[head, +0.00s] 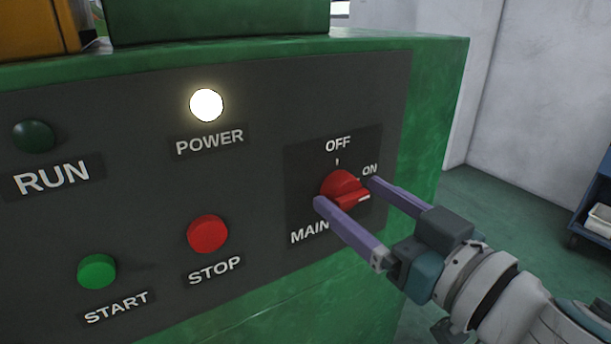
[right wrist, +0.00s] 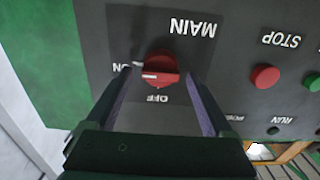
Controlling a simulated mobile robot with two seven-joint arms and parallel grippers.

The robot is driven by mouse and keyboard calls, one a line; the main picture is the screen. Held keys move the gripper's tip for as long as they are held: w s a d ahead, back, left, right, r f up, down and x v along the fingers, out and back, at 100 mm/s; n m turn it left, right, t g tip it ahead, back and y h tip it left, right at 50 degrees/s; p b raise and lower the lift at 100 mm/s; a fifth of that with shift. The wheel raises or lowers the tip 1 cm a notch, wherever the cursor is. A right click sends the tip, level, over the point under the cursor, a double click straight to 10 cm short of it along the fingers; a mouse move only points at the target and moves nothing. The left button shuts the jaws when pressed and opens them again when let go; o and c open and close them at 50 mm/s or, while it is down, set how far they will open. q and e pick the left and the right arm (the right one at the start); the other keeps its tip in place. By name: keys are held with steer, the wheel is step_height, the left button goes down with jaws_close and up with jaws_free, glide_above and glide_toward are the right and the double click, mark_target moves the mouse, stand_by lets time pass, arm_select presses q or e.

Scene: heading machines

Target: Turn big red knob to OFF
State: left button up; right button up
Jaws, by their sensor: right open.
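The big red knob (head: 343,187) sits on the dark plate labelled MAIN, OFF and ON, on the right of the control panel. Its white pointer mark faces right, toward the ON side, away from OFF at the top. In the right wrist view the knob (right wrist: 160,70) appears upside down between my fingers. My right gripper (head: 346,192) is open, with one purple finger on each side of the knob. I cannot tell whether either finger touches it. My left gripper is not in view.
The dark panel also carries a red STOP button (head: 207,234), a green START button (head: 97,271), a lit POWER lamp (head: 206,105) and a dark RUN lamp (head: 34,136). The green machine housing (head: 433,110) ends right of the panel. Open floor and a blue cart (head: 592,205) lie beyond.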

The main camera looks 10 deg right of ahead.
steer(key=shift+w+a, duration=0.2)
steer(key=shift+w, duration=0.25)
steer(key=shift+c, duration=0.4)
steer(key=c, duration=1.3)
